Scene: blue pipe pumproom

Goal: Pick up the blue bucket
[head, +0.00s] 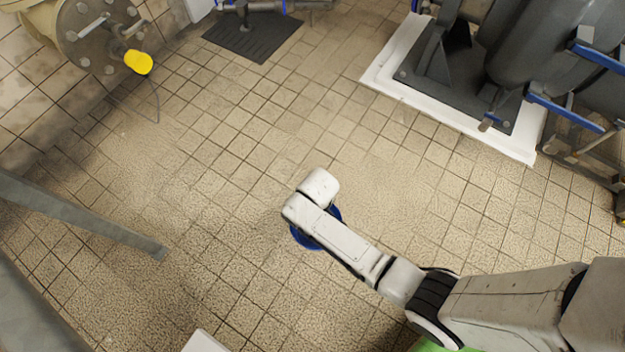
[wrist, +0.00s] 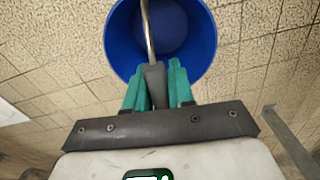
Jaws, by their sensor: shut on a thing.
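The blue bucket (wrist: 200,45) is seen from above in the wrist view, its round mouth open and its inside empty. Its thin metal handle with a dark grip (wrist: 154,82) rises toward my gripper (wrist: 158,85). The teal fingers are shut on that grip, one on each side. In the head view only parts of the bucket's blue rim (head: 305,240) show beneath my arm, which hides the rest along with the gripper. I cannot tell whether the bucket touches the floor.
Tiled floor lies clear around the bucket. A grey metal beam (head: 90,218) reaches in from the left. A dark machine on a white-edged plinth (head: 450,118) stands at upper right. A flanged pipe with a yellow part (head: 138,62) is at upper left, and a dark floor mat (head: 250,38) lies at the top.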

